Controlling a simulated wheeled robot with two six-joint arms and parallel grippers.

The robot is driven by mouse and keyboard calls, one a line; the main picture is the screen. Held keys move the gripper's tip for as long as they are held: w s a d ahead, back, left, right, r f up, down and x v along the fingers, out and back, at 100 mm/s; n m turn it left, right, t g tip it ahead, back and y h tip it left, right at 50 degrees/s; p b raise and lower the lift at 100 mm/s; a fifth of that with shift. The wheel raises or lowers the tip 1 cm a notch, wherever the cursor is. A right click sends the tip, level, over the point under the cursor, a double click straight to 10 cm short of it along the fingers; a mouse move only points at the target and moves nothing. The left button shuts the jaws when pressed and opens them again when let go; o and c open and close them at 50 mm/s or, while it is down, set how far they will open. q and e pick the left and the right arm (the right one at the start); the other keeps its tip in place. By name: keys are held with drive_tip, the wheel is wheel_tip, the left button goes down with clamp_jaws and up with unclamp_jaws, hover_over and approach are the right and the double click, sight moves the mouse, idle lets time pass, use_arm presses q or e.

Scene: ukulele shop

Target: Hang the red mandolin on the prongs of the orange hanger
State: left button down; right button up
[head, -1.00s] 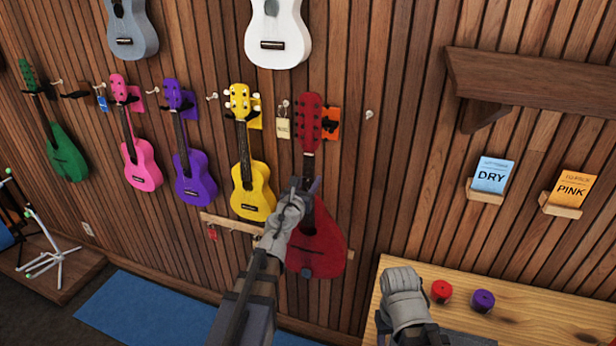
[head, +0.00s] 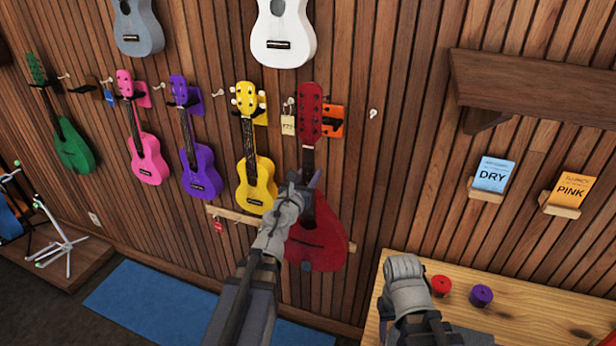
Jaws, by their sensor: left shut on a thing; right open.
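The red mandolin (head: 318,240) is upright in front of the wall, headstock up and round body down. My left gripper (head: 303,190) is shut on its neck, just above the body. The orange hanger (head: 333,120) is on the wall behind and to the right of the red headstock (head: 310,110), which covers part of it. The prongs are mostly hidden, and I cannot tell whether the mandolin touches them. My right gripper (head: 402,268) is open and empty, low near the wooden bench; its fingertips are hard to see.
A yellow ukulele (head: 256,185) hangs close left of the mandolin, with a small tag (head: 288,125) between them. A purple ukulele (head: 201,178) hangs further left. A wooden bench (head: 520,318) with red and purple round items is at lower right. A wooden shelf (head: 540,85) juts out at upper right.

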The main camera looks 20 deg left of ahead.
use_arm(q)
drive_tip(key=w, duration=1)
drive_tip(key=shift+d+f, duration=0.2)
drive_tip(key=shift+f, duration=0.05)
drive_tip(key=shift+w, duration=0.25)
idle(0.6)
drive_tip(key=shift+w+d, duration=0.1)
drive_tip(key=shift+w, duration=2.55)
drive_tip(key=shift+f+b, duration=0.1)
drive_tip(key=shift+b, duration=0.25)
drive_tip(key=shift+f+b, duration=0.95)
drive_tip(key=shift+b, duration=0.05)
drive_tip(key=shift+c, duration=1.8)
unclamp_jaws()
drive_tip(key=shift+s, duration=0.25)
